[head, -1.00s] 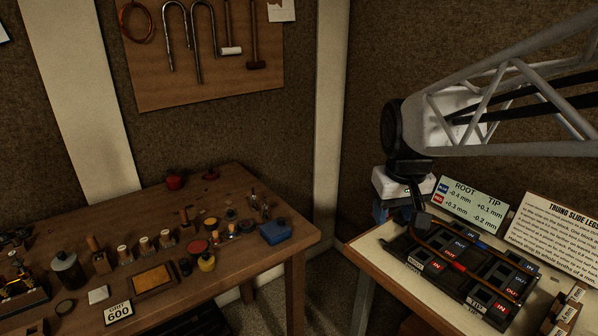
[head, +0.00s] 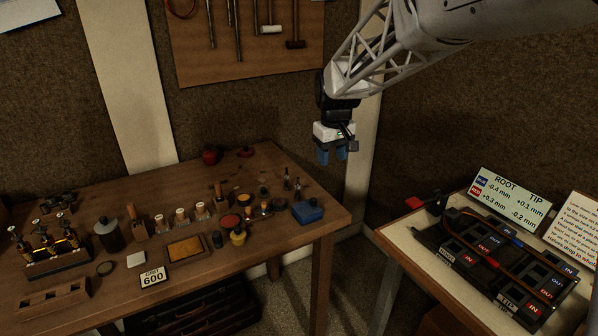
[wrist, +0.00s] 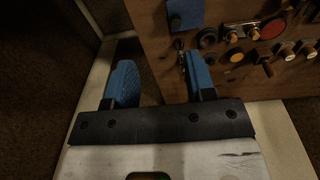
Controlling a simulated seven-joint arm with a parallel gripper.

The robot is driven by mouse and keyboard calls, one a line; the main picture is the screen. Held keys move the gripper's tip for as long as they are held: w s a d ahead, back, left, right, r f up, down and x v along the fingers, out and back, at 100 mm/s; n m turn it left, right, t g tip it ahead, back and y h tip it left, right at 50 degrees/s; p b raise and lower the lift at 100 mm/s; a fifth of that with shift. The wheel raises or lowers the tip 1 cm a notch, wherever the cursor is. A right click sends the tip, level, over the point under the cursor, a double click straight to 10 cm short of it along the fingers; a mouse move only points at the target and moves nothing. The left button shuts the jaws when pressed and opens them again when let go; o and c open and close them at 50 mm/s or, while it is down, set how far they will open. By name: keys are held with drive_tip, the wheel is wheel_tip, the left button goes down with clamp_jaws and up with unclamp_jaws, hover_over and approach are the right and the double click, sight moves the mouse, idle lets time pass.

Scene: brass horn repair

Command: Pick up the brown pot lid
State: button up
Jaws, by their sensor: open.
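My gripper (head: 332,158) hangs in the air beyond the right end of the wooden workbench (head: 190,305), pointing down. Its two blue fingers are apart with nothing between them, as the wrist view also shows (wrist: 161,78). Several small pots and round discs stand in a cluster on the bench, left of my gripper. Among them are a red-topped disc (head: 230,221), a yellow pot (head: 238,237) and an orange disc (head: 244,199), which also shows in the wrist view (wrist: 234,56). I cannot tell which small round piece is the brown pot lid.
A blue box (head: 307,212) sits near the bench's right end. Wooden-handled tools and stamps crowd around the pots. A second table at right holds a black slotted tray (head: 452,250) and a sign (head: 509,200). A floor gap separates the tables.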

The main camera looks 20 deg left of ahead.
drive_tip(key=w+a+f+n, duration=0.1)
drive_tip(key=w+a+f, duration=0.2)
drive_tip(key=a, duration=0.3)
drive_tip(key=w+a+f+n, duration=0.1)
drive_tip(key=w+a+f, duration=0.2)
drive_tip(key=a, duration=0.3)
drive_tip(key=n, duration=0.2)
hover_over(263, 188)
drive_tip(key=shift+g, duration=0.4)
wheel_tip(263, 188, down, 7)
drive_tip(key=shift+s+d+r, duration=0.1)
drive_tip(key=shift+d, duration=0.05)
drive_tip(key=shift+f, duration=1.35)
drive_tip(key=shift+f, duration=0.15)
drive_tip(key=shift+f, duration=2.45)
